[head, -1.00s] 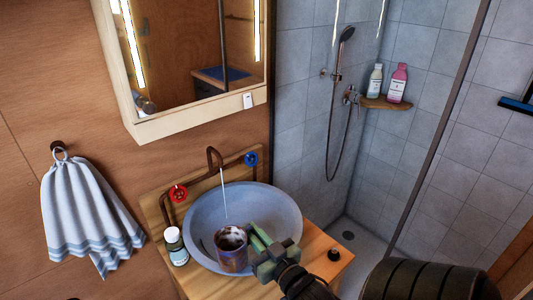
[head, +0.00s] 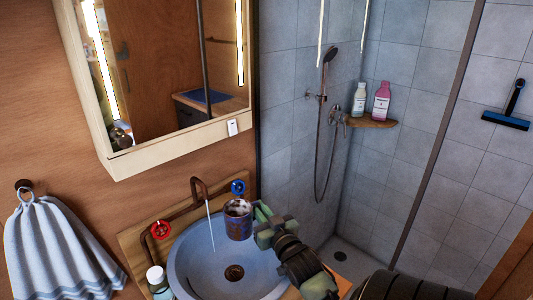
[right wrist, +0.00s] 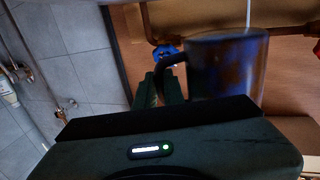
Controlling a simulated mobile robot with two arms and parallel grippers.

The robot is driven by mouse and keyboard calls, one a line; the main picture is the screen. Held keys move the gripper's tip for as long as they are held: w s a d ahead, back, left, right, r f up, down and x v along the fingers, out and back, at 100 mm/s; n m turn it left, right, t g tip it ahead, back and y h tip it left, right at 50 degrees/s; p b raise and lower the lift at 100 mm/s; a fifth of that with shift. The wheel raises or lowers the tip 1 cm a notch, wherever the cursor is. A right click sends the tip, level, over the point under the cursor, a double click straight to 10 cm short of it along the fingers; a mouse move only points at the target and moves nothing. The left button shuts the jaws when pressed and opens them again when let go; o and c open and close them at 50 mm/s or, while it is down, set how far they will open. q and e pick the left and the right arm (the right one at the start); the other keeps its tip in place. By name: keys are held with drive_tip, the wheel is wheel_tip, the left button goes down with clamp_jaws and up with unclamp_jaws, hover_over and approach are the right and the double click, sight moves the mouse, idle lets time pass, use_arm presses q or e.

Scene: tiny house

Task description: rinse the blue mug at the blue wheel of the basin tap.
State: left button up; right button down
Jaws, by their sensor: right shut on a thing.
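The blue mug (head: 238,222), stained brown, is held upright above the right part of the grey-blue basin (head: 187,262). My right gripper (head: 260,215) is shut on its handle side; the mug also shows large in the right wrist view (right wrist: 226,70). The blue wheel (head: 238,187) of the copper tap (head: 200,185) is just behind and above the mug; it shows beside the handle in the right wrist view (right wrist: 164,54). A thin pale stream (head: 210,228) falls from the spout, left of the mug and apart from it in the head view. My left gripper is not in view.
A red wheel (head: 160,230) is left of the spout. A white-capped bottle (head: 157,280) stands at the basin's left edge. The mirror cabinet (head: 175,155) hangs above. A striped towel (head: 60,245) hangs left. The shower (head: 325,120) with a bottle shelf (head: 372,122) is right.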

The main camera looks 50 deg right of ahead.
sight(237, 213)
drive_tip(key=w+a+b, duration=0.1)
drive_tip(key=w, duration=0.1)
drive_tip(key=w+a+f+b, duration=0.1)
drive_tip(key=w, duration=0.1)
drive_tip(key=w+a+b, duration=0.1)
drive_tip(key=w, duration=0.2)
drive_tip(key=shift+a+f, duration=0.15)
drive_tip(key=shift+f, duration=0.05)
drive_tip(key=shift+w+a+f, duration=0.15)
drive_tip(key=shift+w+a, duration=0.2)
drive_tip(key=shift+w, duration=0.35)
drive_tip(key=shift+w+a+f, duration=0.15)
drive_tip(key=shift+w+a, duration=0.2)
drive_tip(key=shift+w, duration=0.35)
drive_tip(key=shift+d, duration=0.1)
drive_tip(key=shift+w+d, duration=0.25)
drive_tip(key=shift+d, duration=0.25)
drive_tip(key=shift+s+a, duration=0.1)
drive_tip(key=shift+a, duration=0.15)
drive_tip(key=shift+s+a, duration=0.2)
drive_tip(key=shift+a, duration=0.15)
